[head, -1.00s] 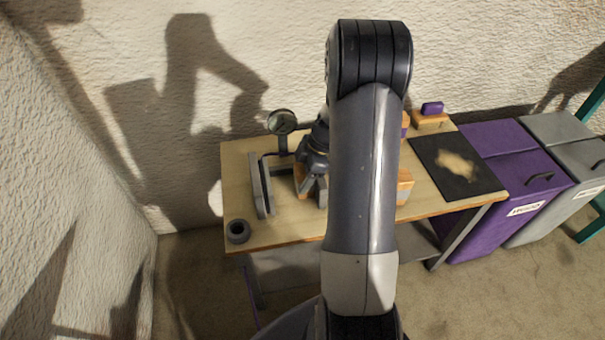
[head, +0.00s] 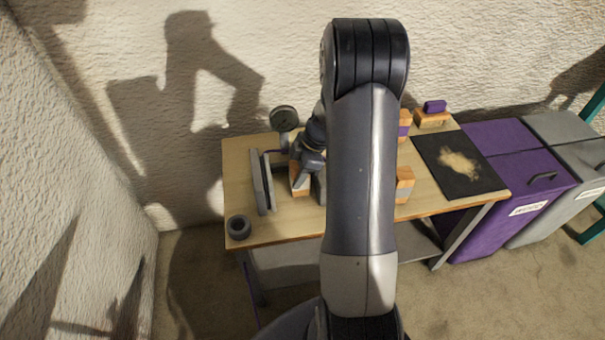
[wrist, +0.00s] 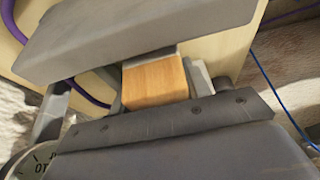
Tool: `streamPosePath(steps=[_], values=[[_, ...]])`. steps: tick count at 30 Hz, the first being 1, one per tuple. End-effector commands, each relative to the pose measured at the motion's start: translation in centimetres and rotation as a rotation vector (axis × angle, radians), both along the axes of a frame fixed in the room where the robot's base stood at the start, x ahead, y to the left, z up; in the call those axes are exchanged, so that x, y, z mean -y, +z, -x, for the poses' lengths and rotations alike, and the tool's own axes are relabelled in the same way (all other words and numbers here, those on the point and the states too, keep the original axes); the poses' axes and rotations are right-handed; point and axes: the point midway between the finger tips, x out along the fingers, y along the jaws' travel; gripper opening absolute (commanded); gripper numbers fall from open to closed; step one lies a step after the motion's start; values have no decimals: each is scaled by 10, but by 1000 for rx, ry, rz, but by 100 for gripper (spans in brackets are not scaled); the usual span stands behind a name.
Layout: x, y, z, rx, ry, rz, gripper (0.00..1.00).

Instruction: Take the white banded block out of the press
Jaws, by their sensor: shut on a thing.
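The press stands at the left of the workbench in the head view, with grey upright plates (head: 262,184) and a round dial gauge (head: 284,117) behind. My gripper (head: 306,176) points down to the right of these plates, partly hidden by my arm. It is shut on an orange wooden block (head: 297,186), which also shows in the wrist view (wrist: 155,82) between broad grey surfaces. Pale patches edge the block there; I cannot tell the full band. The block is low, near the bench; I cannot tell whether it touches the bench or the press.
A dark grey ring (head: 239,228) sits at the workbench's (head: 285,230) front left corner. Right of my arm are orange blocks (head: 404,184), a purple-topped piece (head: 433,112) and a black mat (head: 440,178) with sawdust. Purple (head: 500,170) and grey bins stand beyond.

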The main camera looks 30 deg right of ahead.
Motion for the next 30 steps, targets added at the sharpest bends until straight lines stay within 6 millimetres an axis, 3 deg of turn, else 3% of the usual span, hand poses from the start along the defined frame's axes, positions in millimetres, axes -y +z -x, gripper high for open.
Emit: streamPosePath(steps=[6,14,15,24,30], values=[[-14,-1,-8,0,-2,0,18],[-16,0,-9,-1,-4,0,18],[-16,0,-9,-1,-4,0,46],[-15,0,-9,-1,-4,0,71],[-15,0,-9,-1,-4,0,71]])
